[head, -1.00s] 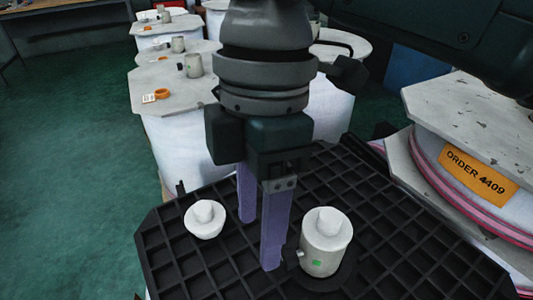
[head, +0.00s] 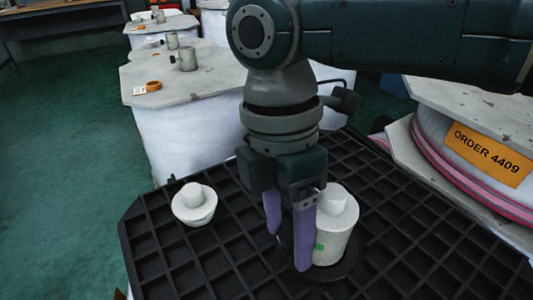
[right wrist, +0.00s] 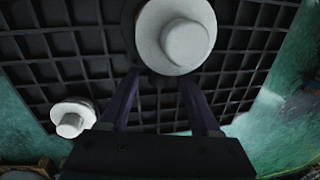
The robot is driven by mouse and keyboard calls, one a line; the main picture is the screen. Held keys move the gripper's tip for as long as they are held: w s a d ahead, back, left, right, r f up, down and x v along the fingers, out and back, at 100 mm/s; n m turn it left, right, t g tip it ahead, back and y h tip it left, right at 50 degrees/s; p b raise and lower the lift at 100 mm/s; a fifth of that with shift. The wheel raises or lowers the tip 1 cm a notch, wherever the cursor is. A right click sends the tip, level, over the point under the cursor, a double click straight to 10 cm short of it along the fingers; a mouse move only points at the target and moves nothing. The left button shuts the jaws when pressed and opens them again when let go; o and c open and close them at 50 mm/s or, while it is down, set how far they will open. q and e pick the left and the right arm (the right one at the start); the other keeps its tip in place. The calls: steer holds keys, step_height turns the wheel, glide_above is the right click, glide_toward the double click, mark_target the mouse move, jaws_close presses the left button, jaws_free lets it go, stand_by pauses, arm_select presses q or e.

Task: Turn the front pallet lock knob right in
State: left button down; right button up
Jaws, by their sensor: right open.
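A tall white cylinder with a rounded cap and a green mark (head: 336,232) stands upright on a round black base on the black grid pallet (head: 185,262). A shorter white capped piece (head: 194,204) sits left of it on the same pallet. I cannot tell which of these is the front lock knob. My right gripper (head: 288,250) is open, its purple fingers pointing down at the tall cylinder's left side and partly hiding it. In the right wrist view the tall cylinder (right wrist: 176,36) lies just beyond the fingertips; contact is unclear. My left gripper is not in view.
A large reel with an orange "ORDER 4409" label (head: 488,153) stands close at the right. Wrapped white drums with grey tops (head: 172,78) stand behind the pallet. Green floor (head: 60,150) is clear at the left.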

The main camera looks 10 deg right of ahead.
jaws_close()
stand_by(0.6)
